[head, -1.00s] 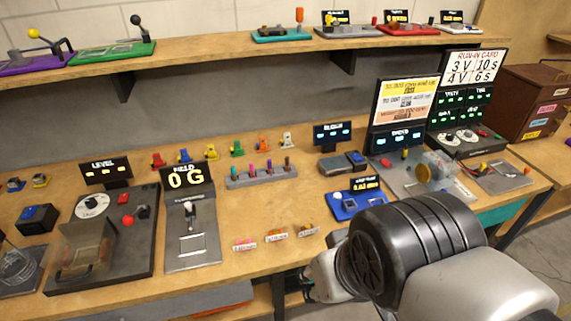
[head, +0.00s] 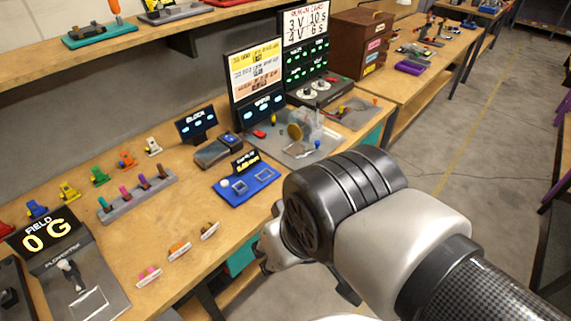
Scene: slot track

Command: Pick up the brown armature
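A slim brown piece (head: 161,170) stands upright at the right end of a grey rack (head: 138,198), beside purple, magenta and teal ones. Another small brown piece (head: 209,228) lies on a white-labelled holder nearer the front edge, beside an orange piece (head: 179,249) and a pink piece (head: 149,273). I cannot tell for sure which brown piece is the armature. My gripper (head: 268,247) is at the bench's front edge, right of and apart from both. It is mostly hidden behind my wrist, so its opening does not show.
A blue tray with a small display (head: 247,187) lies between the rack and my arm. Coloured pieces line the back. A field meter (head: 48,232) stands at left, and tall sign boards (head: 256,80) at the back. The bench in front of the rack is mostly clear.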

